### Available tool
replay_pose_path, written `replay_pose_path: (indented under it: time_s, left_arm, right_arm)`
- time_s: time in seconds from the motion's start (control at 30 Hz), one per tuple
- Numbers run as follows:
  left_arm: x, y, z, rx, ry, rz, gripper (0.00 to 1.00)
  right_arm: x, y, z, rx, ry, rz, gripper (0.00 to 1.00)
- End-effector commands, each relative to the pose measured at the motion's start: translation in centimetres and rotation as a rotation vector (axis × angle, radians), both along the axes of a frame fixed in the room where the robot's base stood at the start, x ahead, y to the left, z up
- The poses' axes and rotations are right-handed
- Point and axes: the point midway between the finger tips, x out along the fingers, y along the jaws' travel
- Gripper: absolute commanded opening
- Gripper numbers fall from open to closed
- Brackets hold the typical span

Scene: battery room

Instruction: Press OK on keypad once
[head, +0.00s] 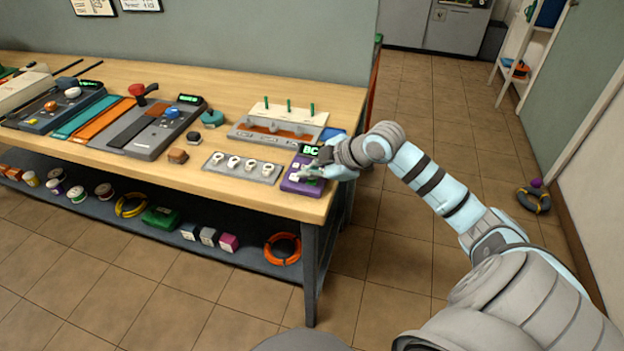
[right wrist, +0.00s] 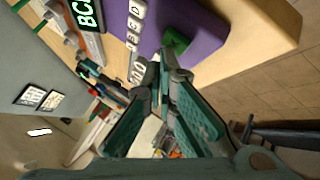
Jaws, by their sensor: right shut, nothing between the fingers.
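The purple keypad (head: 300,186) sits at the right front corner of the wooden bench, and its small display (head: 310,150) reads "BC" in green. In the right wrist view the keypad (right wrist: 205,32) shows close up, with a row of white lettered keys (right wrist: 134,35) and a green key (right wrist: 176,44). My right gripper (head: 310,172) is over the keypad, its fingers shut and empty. In the right wrist view the fingertips (right wrist: 162,75) are near the keys and the green key. I cannot tell whether they touch. My left gripper is not in view.
A grey panel with several white knobs (head: 243,168) lies left of the keypad. Behind it stands a rack with green pegs (head: 275,127). Consoles with coloured knobs (head: 150,122) fill the bench's left. The lower shelf holds spools, boxes and an orange coil (head: 283,248). The floor to the right is mostly clear.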

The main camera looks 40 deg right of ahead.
Motion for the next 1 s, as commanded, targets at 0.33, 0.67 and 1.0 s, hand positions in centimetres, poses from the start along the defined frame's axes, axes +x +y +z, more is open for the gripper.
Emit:
replay_pose_path:
  time_s: [0.33,0.67,1.0]
  left_arm:
    - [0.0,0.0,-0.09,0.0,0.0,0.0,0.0]
    - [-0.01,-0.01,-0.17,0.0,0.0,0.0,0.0]
    - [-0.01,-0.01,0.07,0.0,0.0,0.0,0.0]
  right_arm:
    - [0.01,0.0,-0.44,0.001,0.0,-0.001,0.0]
    - [-0.01,0.0,-0.84,0.001,0.0,-0.001,0.0]
    - [-0.01,-0.01,-0.61,0.001,0.0,-0.001,0.0]
